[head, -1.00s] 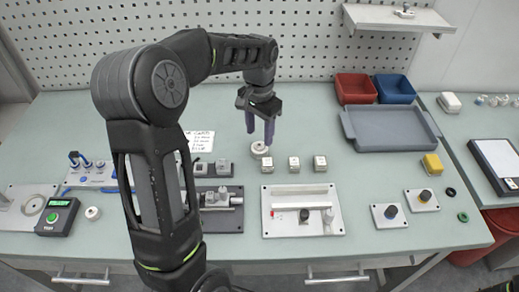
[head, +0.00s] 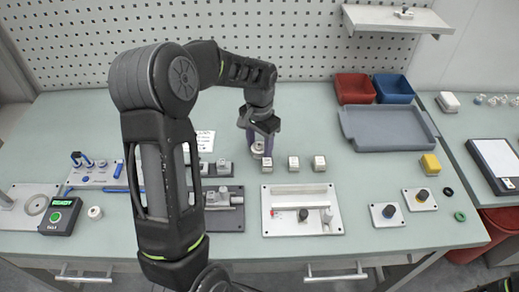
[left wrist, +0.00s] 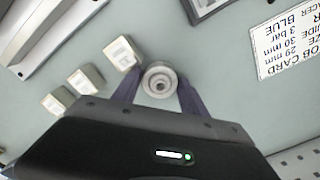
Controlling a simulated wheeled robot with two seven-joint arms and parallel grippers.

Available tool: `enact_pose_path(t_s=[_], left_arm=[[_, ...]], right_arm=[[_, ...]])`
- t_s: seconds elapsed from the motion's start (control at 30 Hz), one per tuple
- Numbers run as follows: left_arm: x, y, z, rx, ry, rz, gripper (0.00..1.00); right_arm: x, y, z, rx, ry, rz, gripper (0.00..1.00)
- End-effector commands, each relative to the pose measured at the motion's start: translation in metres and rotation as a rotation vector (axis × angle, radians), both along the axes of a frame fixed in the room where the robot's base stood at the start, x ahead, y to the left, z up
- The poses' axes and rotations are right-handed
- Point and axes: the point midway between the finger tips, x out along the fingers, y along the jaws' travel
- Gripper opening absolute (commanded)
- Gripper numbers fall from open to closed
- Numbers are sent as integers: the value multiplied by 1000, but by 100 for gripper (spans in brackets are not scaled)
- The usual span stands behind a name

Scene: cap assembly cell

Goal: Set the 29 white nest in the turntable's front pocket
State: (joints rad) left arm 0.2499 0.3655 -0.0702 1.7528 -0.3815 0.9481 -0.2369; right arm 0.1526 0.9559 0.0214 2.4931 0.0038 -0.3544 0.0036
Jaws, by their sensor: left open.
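A round white piece with a centre hole, which looks like the white nest (left wrist: 160,80), stands on the table; no size marking on it is readable. My left gripper (left wrist: 157,91) is open with its purple fingers on either side of it. In the head view my left gripper (head: 259,151) hides part of the piece. A grey plate with a round disc, which may be the turntable (head: 35,205), lies at the far left; its pockets cannot be made out. My right gripper is not in view.
Three small labelled blocks (head: 293,163) stand in a row close to the fingers. A white-topped fixture plate (head: 303,229), a grey fixture (head: 222,217) and a control box (head: 60,216) stand in front. A grey tray (head: 388,130) and two bins are at the back right.

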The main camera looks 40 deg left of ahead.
Motion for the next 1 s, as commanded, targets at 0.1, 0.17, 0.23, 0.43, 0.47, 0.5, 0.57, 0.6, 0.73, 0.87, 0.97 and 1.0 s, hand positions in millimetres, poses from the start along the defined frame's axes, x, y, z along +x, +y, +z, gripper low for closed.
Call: enact_pose_path(t_s=[0.1, 0.17, 0.23, 0.43, 0.47, 0.5, 0.57, 0.6, 0.73, 0.87, 0.97, 1.0], left_arm=[[0, 0, 0, 0, 0, 0, 51], [0, 0, 0, 0, 0, 0, 51], [0, 0, 0, 0, 0, 0, 51], [0, 0, 0, 0, 0, 0, 47], [0, 0, 0, 0, 0, 0, 44], [0, 0, 0, 0, 0, 0, 41], [0, 0, 0, 0, 0, 0, 36], [0, 0, 0, 0, 0, 0, 33], [0, 0, 0, 0, 0, 0, 22], [0, 0, 0, 0, 0, 0, 12], [0, 0, 1, 0, 0, 0, 4], [0, 0, 1, 0, 0, 0, 4]], right_arm=[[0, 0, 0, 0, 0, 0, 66], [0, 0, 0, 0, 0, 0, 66], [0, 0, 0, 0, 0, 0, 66], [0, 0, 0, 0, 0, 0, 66], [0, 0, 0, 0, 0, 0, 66], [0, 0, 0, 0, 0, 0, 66], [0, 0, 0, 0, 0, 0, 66], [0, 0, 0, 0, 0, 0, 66], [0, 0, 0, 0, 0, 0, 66], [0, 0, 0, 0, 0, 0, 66], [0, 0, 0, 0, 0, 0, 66], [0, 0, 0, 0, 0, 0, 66]])
